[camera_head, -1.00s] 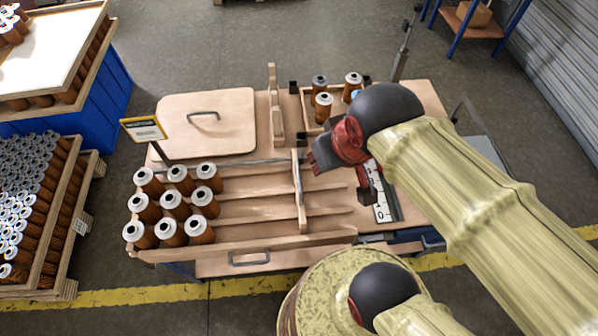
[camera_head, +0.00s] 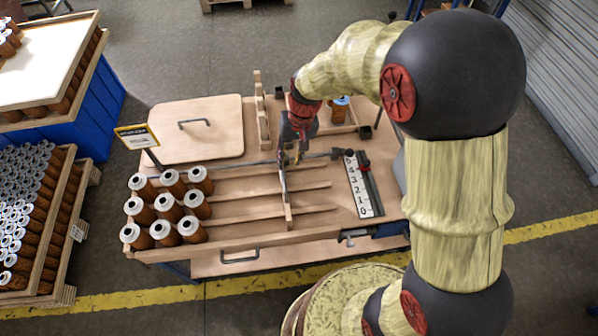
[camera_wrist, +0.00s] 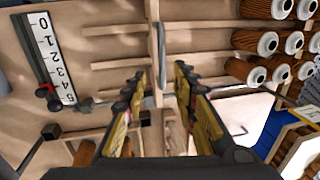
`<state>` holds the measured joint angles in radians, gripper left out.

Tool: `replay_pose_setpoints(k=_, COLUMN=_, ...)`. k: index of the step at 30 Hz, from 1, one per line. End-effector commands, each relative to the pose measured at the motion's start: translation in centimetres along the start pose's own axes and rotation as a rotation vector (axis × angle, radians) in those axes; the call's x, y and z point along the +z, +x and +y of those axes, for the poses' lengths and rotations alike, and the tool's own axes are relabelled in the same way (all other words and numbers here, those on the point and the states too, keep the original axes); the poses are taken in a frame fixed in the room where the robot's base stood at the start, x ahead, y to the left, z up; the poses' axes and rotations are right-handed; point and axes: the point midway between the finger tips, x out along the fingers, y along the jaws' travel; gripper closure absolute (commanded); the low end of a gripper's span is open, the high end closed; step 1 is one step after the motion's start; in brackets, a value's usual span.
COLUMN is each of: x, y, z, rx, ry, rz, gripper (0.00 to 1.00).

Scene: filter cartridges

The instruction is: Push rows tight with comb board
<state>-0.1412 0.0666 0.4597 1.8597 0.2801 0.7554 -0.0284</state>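Several brown filter cartridges (camera_head: 165,207) with pale caps stand in three rows at the left end of the wooden tray (camera_head: 150,254). The comb board (camera_head: 287,212), a thin upright wooden board, stands across the row dividers right of the cartridges, with a wide gap between. My gripper (camera_head: 290,156) points down over the board's far part. In the wrist view my gripper (camera_wrist: 160,76) is open, its fingers on either side of a grey bar-like handle (camera_wrist: 161,50) at the board. I cannot tell whether they touch it.
A numbered scale (camera_head: 364,188) with a dark slider lies right of the rows. A wooden lid (camera_head: 205,120) with a handle and another upright board (camera_head: 261,115) are behind. A sign (camera_head: 137,137) stands at the back left. A small box (camera_head: 340,128) holds cartridges, partly hidden by my arm.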

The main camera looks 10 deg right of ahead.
Motion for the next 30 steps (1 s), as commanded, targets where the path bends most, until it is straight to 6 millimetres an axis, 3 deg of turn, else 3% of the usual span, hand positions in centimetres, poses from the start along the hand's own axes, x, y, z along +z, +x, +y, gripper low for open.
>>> replay_pose_setpoints(k=5, x=-0.3, y=1.5, z=-0.1, rx=-0.006, ry=0.001, rz=0.012, gripper=0.72)
replay_pose_setpoints(k=16, x=-0.4, y=6.7, z=-0.2, rx=-0.005, ry=0.001, rz=0.012, gripper=0.72)
replay_pose_setpoints(k=30, x=-0.4, y=7.6, z=-0.2, rx=-0.005, ry=0.000, rz=0.014, gripper=0.74)
